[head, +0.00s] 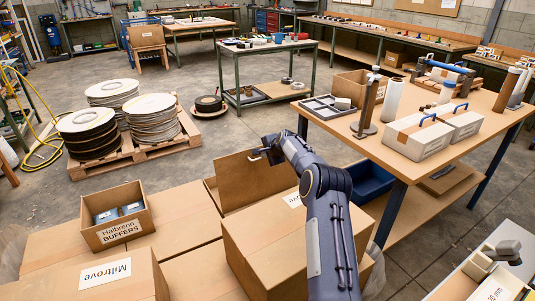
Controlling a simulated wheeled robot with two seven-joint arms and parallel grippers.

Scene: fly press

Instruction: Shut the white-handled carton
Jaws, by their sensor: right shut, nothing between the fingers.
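A brown cardboard panel (245,184) stands upright like a raised lid, just left of my right forearm. A small white piece (254,157) shows at its top edge and looks like a handle. The carton body under the panel is mostly hidden behind a nearer closed brown carton (265,242) and my arm. My right gripper (263,154) is at the top edge of the panel, beside the white piece. It is shut with nothing held; whether it touches the panel I cannot tell. My left gripper is out of view.
An open box labelled Halbrenn Buffers (113,218) and a carton labelled Miltrove (100,280) lie at the left. A wooden workbench (395,166) with blue-handled boxes stands at the right, a blue bin (368,184) beneath it. A pallet of reels (133,152) stands behind; the floor between is clear.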

